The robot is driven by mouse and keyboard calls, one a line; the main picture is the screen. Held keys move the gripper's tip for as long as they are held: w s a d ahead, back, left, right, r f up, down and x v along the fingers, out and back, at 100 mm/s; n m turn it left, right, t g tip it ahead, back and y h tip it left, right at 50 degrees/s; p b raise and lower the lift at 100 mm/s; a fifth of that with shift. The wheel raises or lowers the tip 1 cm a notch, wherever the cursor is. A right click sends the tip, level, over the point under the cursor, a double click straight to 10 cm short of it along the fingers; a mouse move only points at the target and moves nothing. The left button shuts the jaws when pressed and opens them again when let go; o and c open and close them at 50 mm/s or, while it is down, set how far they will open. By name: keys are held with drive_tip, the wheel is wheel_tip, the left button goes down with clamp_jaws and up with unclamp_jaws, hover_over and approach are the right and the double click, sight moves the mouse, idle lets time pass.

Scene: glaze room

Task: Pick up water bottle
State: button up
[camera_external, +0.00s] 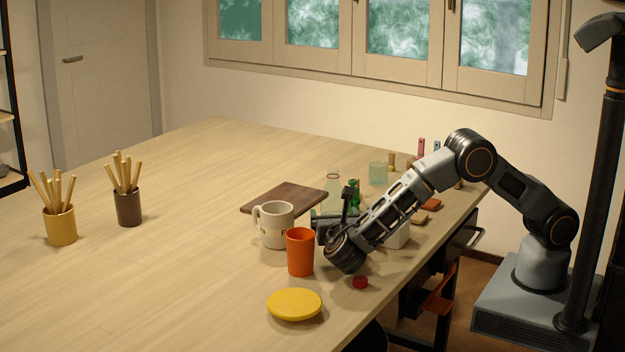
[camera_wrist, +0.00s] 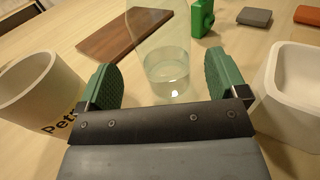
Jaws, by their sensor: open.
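A clear water bottle (camera_external: 333,186) with a narrow neck stands on the table behind my gripper (camera_external: 328,212) in the external view; its lower part is hidden there. In the wrist view the see-through bottle (camera_wrist: 158,60), with a little clear liquid low in it, stands just ahead of and between the two green finger pads of my gripper (camera_wrist: 163,78). The jaws are open and low over the table.
A white lettered mug (camera_external: 275,226) stands close left, with an orange cup (camera_external: 300,252) in front. A white square container (camera_wrist: 290,95) is close right.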

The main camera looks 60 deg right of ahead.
sight(334, 210)
drive_tip(key=x, duration=0.3)
drive_tip(key=p+x, duration=0.1)
drive_tip(key=shift+d+r, duration=0.25)
drive_tip(key=shift+r, duration=0.05)
drive_tip(key=shift+w+d, duration=0.2)
drive_tip(key=shift+d, duration=0.05)
drive_tip(key=shift+c, duration=0.4)
drive_tip(key=c, duration=0.9)
drive_tip(key=shift+c, duration=0.7)
drive_tip(key=shift+r, duration=0.1)
